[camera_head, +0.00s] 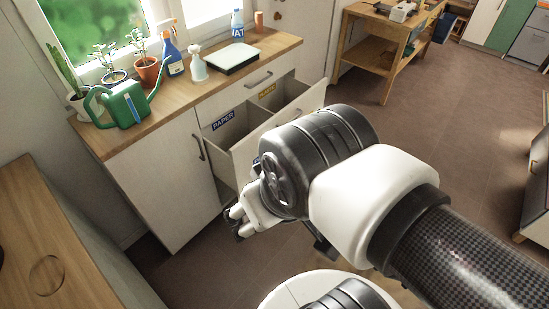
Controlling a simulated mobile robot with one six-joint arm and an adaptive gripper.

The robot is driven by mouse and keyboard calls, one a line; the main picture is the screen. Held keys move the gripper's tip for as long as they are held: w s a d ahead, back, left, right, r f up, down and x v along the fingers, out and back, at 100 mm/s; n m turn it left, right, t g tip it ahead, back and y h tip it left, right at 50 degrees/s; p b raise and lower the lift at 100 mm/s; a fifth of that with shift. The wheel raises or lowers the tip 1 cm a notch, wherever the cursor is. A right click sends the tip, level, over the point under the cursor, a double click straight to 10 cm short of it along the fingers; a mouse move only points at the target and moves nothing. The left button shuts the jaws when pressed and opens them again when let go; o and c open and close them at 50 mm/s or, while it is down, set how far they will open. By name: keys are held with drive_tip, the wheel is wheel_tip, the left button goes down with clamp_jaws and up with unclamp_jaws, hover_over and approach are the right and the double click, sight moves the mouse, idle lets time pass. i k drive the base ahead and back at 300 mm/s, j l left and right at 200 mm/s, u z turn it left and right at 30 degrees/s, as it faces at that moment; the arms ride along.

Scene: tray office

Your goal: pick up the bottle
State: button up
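Several bottles stand on the wooden counter top by the window, and I cannot tell which one the task means. A small clear and blue bottle (237,19) stands upright at the back, behind the white tray.
A drawer (293,105) with a PAPER label stands open below the counter top (185,92). A white tray (231,59), an orange cylinder (258,22), potted plants and a green watering can (124,105) stand on the counter. Open floor (440,130) lies to the right.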

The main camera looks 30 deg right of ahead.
sight(237, 22)
drive_tip(key=i+l+u, duration=0.1)
drive_tip(key=i+l, duration=0.4)
drive_tip(key=l, duration=0.2)
drive_tip(key=i+l+u, duration=0.15)
drive_tip(key=i+l, duration=0.3)
drive_tip(key=l, duration=0.25)
drive_tip(key=i+l+u, duration=0.15)
drive_tip(key=l, duration=0.25)
drive_tip(key=i+l, duration=0.25)
drive_tip(key=l, duration=0.15)
drive_tip(key=i+l+u, duration=0.15)
drive_tip(key=l, duration=0.25)
drive_tip(key=i+l, duration=0.25)
drive_tip(key=l, duration=0.15)
drive_tip(key=u, duration=0.05)
